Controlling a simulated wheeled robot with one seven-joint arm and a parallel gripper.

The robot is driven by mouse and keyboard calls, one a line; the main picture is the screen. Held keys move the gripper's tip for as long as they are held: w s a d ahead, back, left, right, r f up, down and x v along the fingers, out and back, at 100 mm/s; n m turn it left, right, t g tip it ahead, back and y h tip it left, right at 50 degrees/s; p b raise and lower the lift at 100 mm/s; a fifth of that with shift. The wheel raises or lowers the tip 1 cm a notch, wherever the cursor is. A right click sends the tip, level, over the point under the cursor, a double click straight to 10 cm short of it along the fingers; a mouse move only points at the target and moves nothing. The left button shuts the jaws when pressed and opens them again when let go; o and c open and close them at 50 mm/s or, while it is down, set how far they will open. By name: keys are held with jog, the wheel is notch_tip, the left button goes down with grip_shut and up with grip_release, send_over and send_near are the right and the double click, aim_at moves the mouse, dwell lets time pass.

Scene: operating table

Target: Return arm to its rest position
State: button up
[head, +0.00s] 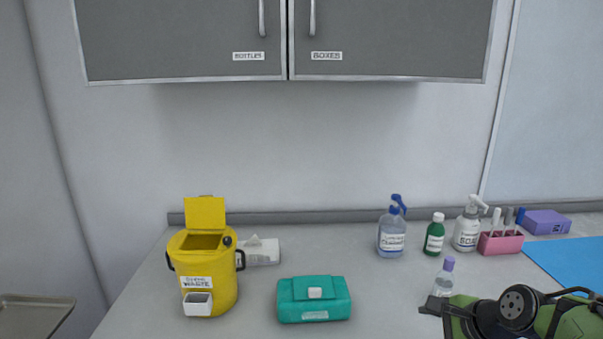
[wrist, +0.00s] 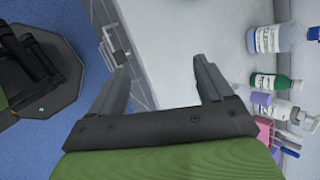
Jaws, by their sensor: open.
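My gripper (wrist: 160,80) shows in the wrist view with its two dark fingers spread apart and nothing between them. It is over the front edge of the grey counter (wrist: 175,40), with the blue floor to the left. In the head view my green and black arm is at the lower right, in front of a small clear bottle with a purple cap (head: 444,279). Part of the gripper is hidden or cut off there.
A yellow waste bin (head: 222,265) with its lid up and a teal box (head: 314,300) stand on the counter. A spray bottle (head: 391,236), a green bottle (head: 434,236), a white pump bottle (head: 466,230) and a pink rack (head: 499,243) stand at the back right. Grey cabinets (head: 180,40) hang above.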

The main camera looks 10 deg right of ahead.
jog(key=s+a+r+n+g+h+p, duration=0.15)
jog(key=s+a+r+n, duration=0.25)
jog(key=a+n, duration=0.5)
jog(key=s+a+r+n+p, duration=0.1)
jog(key=s+a+n, duration=0.2)
jog(key=s+n, duration=0.2)
jog(key=s+a+r+n+h+p, duration=0.1)
jog(key=s+a+n, duration=0.3)
jog(key=s, duration=0.5)
jog(key=shift+r+n, duration=0.55)
jog(key=shift+n, duration=0.65)
jog(key=shift+s+a, duration=0.1)
